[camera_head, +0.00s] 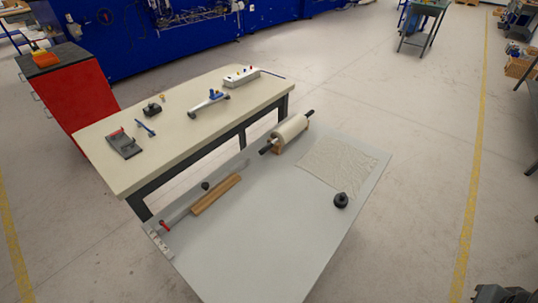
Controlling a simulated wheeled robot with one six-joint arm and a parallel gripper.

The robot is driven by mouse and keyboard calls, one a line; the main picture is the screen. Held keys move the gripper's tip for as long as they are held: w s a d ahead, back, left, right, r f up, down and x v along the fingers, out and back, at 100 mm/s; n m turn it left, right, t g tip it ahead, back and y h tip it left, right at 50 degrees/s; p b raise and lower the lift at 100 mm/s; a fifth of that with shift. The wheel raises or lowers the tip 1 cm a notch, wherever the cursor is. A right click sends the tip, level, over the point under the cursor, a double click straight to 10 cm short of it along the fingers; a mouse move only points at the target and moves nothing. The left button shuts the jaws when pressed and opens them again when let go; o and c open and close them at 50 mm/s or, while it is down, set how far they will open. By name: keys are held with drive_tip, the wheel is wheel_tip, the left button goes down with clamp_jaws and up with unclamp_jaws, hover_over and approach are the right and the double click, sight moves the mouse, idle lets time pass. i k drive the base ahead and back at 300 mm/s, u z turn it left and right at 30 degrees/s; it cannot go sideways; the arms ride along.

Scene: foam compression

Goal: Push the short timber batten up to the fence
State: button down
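The short timber batten (216,195) lies flat on the light grey table, near its left edge and at a slant running up to the right. A thin grey strip that looks like the fence (182,214) runs along the batten's left side, with a red-handled part (164,226) at its near end. The two look close together, but I cannot tell whether they touch. A small black knob (205,186) sits beside the strip. My gripper is not in view.
The grey table (265,240) is bare at its front and middle. A roller on wooden supports (289,132), a wrinkled sheet (338,165) and a round black object (341,200) are at its far end. A cream bench (180,135) with tools stands behind it.

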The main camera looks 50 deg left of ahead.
sight(200, 206)
drive_tip(key=i, duration=2.4)
drive_tip(key=u, duration=4.5)
drive_tip(key=i, duration=1)
drive_tip(key=k, duration=0.25)
drive_tip(key=z, duration=0.05)
